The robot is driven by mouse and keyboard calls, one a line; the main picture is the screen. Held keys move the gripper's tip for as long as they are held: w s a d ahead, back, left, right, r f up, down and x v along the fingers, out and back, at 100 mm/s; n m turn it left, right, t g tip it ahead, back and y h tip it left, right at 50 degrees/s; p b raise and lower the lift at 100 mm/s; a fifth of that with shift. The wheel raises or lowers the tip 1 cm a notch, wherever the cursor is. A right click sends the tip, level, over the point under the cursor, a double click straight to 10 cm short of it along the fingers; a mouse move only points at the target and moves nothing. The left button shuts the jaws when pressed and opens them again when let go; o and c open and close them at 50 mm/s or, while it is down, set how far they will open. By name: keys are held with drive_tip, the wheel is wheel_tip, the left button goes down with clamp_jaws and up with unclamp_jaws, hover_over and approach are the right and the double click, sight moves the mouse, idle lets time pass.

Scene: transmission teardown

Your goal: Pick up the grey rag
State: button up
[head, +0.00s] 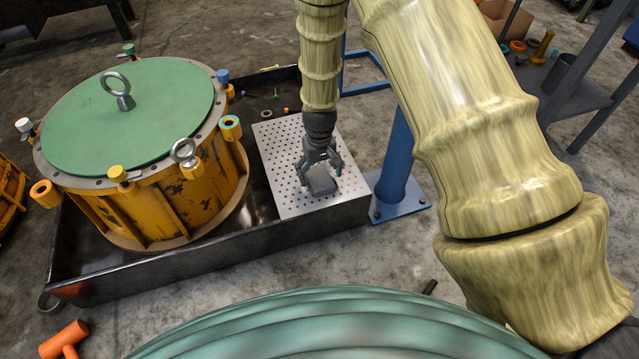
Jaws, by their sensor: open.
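A small grey block-like bundle, which looks like the grey rag (321,181), lies on the perforated silvery plate (278,144) in the head view. My gripper (321,168) points down right over it, its dark fingers spread open. One finger is at the rag's left and one at its right. Whether the fingers touch the rag, I cannot tell. The gripper body hides the rag's far part.
The plate sits on a dark tray (190,262) with raised walls. A yellow housing with a green lid (150,110) and eye bolts stands at its left. A blue post (398,155) stands at right. An orange hammer (63,340) lies at lower left.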

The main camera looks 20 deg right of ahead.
wheel_tip(320, 180, down, 2)
drive_tip(key=shift+r, duration=0.1)
drive_tip(key=shift+c, duration=0.2)
drive_tip(key=c, duration=1)
drive_tip(key=shift+r, duration=0.55)
wheel_tip(320, 180, up, 3)
drive_tip(key=p, duration=0.3)
drive_tip(key=shift+r, duration=0.1)
drive_tip(key=s+a+p, duration=0.5)
drive_tip(key=s+a, duration=0.4)
drive_tip(key=s, duration=0.4)
drive_tip(key=shift+s+r, duration=0.15)
drive_tip(key=shift+r, duration=0.2)
